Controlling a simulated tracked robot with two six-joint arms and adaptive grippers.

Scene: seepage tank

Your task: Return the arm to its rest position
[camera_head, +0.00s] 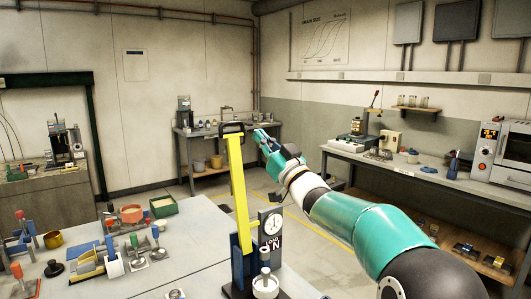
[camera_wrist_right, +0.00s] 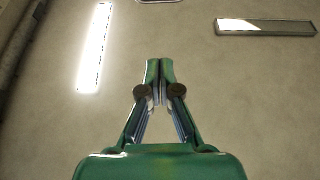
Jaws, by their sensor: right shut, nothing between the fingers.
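My right arm (camera_head: 365,225) comes in from the lower right of the head view, teal with white and dark joints. It stretches up and left to my right gripper (camera_head: 262,136), which is raised in front of the back of the room. In the right wrist view the gripper (camera_wrist_right: 160,68) has its two green fingertips together with nothing between them. That view faces a plain beige surface with bright light panels, so the gripper is clear of any object. My left gripper is not in view.
A stand with a yellow lever (camera_head: 238,185) and a round dial (camera_head: 272,224) stands close left of my right arm. A grey table (camera_head: 190,245) with small tools and coloured parts fills the lower left. A bench with an oven (camera_head: 502,150) lines the right wall.

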